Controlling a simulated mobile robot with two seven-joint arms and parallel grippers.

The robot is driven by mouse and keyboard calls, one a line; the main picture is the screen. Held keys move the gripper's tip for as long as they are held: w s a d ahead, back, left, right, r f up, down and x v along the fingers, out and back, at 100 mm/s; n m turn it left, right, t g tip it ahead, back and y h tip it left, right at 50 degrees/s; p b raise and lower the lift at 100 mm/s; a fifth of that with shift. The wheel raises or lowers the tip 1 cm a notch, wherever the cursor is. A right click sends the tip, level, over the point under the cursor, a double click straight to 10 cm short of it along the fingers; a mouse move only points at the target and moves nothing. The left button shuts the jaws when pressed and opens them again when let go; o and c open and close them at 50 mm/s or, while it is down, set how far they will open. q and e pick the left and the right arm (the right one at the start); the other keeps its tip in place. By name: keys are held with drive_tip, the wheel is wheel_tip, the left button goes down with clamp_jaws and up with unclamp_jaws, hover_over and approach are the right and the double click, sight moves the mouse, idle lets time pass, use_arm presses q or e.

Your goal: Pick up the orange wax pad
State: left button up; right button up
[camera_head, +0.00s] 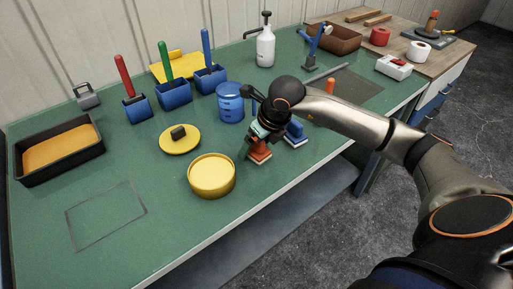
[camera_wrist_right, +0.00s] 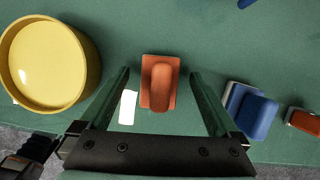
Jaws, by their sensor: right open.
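The orange wax pad (camera_head: 261,151) sits on the green bench top near its front edge, right of the round yellow tin. It also shows in the right wrist view (camera_wrist_right: 160,82), with a raised rounded grip on a flat orange block. My right gripper (camera_wrist_right: 160,74) is open, with the pad framed between its two fingers and no contact visible. In the head view my right gripper (camera_head: 256,138) is just above the pad and hides part of it. My left gripper is not in view.
A blue pad (camera_head: 296,133) with a pale base stands close on the right. The yellow tin (camera_head: 211,176) stands close on the left. A blue tub (camera_head: 230,103) and yellow lid (camera_head: 180,139) are behind. The bench's front edge (camera_head: 262,199) is near; the front left is clear.

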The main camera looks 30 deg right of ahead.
drive_tip(key=shift+c, duration=0.3)
drive_tip(key=c, duration=1.4)
drive_tip(key=shift+c, duration=0.2)
drive_tip(key=shift+r, duration=0.15)
wheel_tip(320, 180, up, 3)
drive_tip(key=s+r+b, duration=0.1)
drive_tip(key=s+r, duration=0.8)
drive_tip(key=s, duration=0.5)
drive_tip(key=shift+a+r+b, duration=0.3)
drive_tip(key=shift+r, duration=0.05)
